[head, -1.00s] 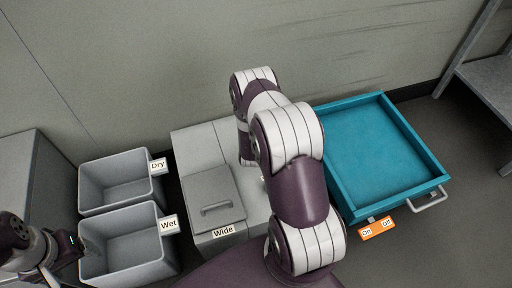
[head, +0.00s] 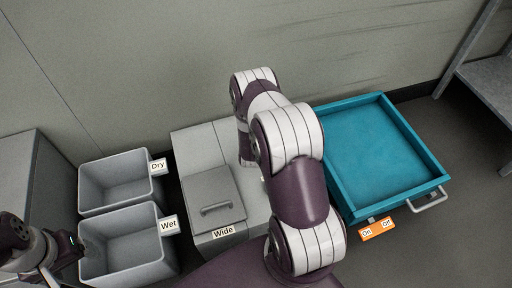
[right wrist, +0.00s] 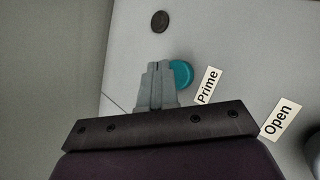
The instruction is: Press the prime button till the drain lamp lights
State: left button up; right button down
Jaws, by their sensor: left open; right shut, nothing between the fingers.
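The prime button is a round teal button (right wrist: 182,74) beside a "Prime" label (right wrist: 207,86) on a pale panel in the right wrist view. My right gripper (right wrist: 158,68) is shut and empty, its tips overlapping the button's left edge; I cannot tell whether they touch it. A dark, unlit round disc (right wrist: 160,20) sits on the panel beyond the tips. No label on it shows, so I cannot tell if it is the drain lamp. In the head view my right arm hides this spot. My left gripper (head: 68,252) is open at the lower left, beside the Wet bin.
Grey bins labelled Dry (head: 118,158) and Wet (head: 112,222) stand at left. A grey cabinet with a "Wide" lid (head: 210,185) is in the middle. A teal tray (head: 436,184) stands at right. An "Open" label (right wrist: 277,120) is near the prime button.

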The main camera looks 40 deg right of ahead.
jog(key=shift+f, duration=0.1)
dwell(0.5)
jog(key=shift+f, duration=0.35)
jog(key=shift+f+b, duration=0.5)
dwell(0.6)
jog(key=shift+r+p, duration=0.9)
jog(key=shift+p, duration=0.05)
notch_tip(320, 180, up, 5)
jog(key=p, duration=0.5)
jog(key=shift+r, duration=0.1)
